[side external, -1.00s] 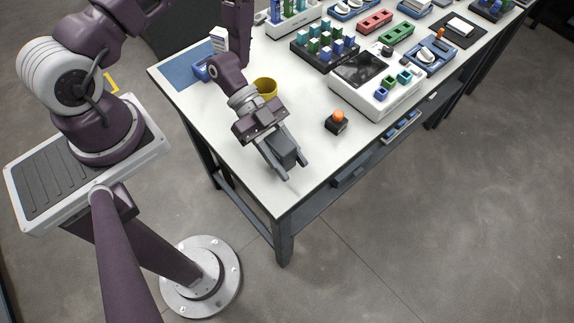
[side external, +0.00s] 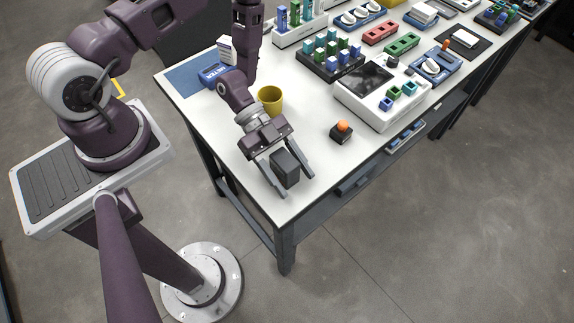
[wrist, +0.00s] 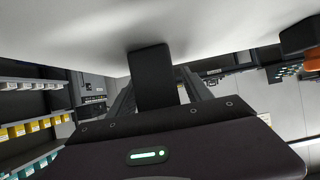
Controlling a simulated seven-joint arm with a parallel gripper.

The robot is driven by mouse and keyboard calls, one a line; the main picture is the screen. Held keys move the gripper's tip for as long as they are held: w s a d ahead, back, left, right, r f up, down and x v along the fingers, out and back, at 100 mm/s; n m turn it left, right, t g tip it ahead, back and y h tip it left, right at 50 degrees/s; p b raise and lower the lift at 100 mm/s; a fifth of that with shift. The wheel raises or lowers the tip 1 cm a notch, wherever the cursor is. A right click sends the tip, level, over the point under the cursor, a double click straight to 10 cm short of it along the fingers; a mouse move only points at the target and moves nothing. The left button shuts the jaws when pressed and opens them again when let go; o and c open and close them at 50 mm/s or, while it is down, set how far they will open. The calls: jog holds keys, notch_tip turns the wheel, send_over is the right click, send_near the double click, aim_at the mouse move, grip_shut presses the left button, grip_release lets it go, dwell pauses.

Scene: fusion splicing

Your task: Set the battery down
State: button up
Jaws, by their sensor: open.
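The battery (side external: 285,169) is a dark grey block standing on the white table near its front left corner. My gripper (side external: 297,185) is open around it, one finger on each side. A gap shows between the battery and each finger. In the wrist view the battery (wrist: 152,78) is a black block against the pale tabletop, between the two fingers, and its near end is hidden behind my gripper's body.
A yellow cup (side external: 270,99) stands just behind my gripper. A black box with an orange button (side external: 342,131) is to the right. A blue tray (side external: 213,74) and a white splicer unit (side external: 383,94) stand farther back. The table's front edge is close.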

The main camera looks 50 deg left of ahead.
aim_at(276, 152)
jog(key=v, duration=1.1)
jog(key=shift+a+r, duration=0.15)
jog(key=shift+a, duration=0.25)
jog(key=shift+w+a, duration=0.1)
jog(key=w+a+r+n+t+y, duration=0.1)
jog(key=w+a+r+t+y, duration=0.2)
jog(key=w, duration=0.3)
jog(key=w+a+r+n+t+y, duration=0.2)
jog(key=w+r+y, duration=0.1)
jog(key=w, duration=0.3)
jog(key=w+a+r+n+t+y, duration=0.1)
jog(key=a+r+n+t+y, duration=0.15)
jog(key=r, duration=0.35)
jog(key=w+a+r+n+t+y, duration=0.1)
jog(key=a+r+n+y, duration=0.1)
jog(key=a+r+y, duration=0.3)
jog(key=s+d+r+n+g+y, duration=0.15)
jog(key=s+d+r+n, duration=0.25)
jog(key=s+r+n, duration=0.75)
jog(key=s+d+m+g+h, duration=0.1)
jog(key=s+d, duration=0.5)
jog(key=s, duration=0.7)
jog(key=shift+d+h, duration=0.15)
jog(key=shift+h, duration=0.75)
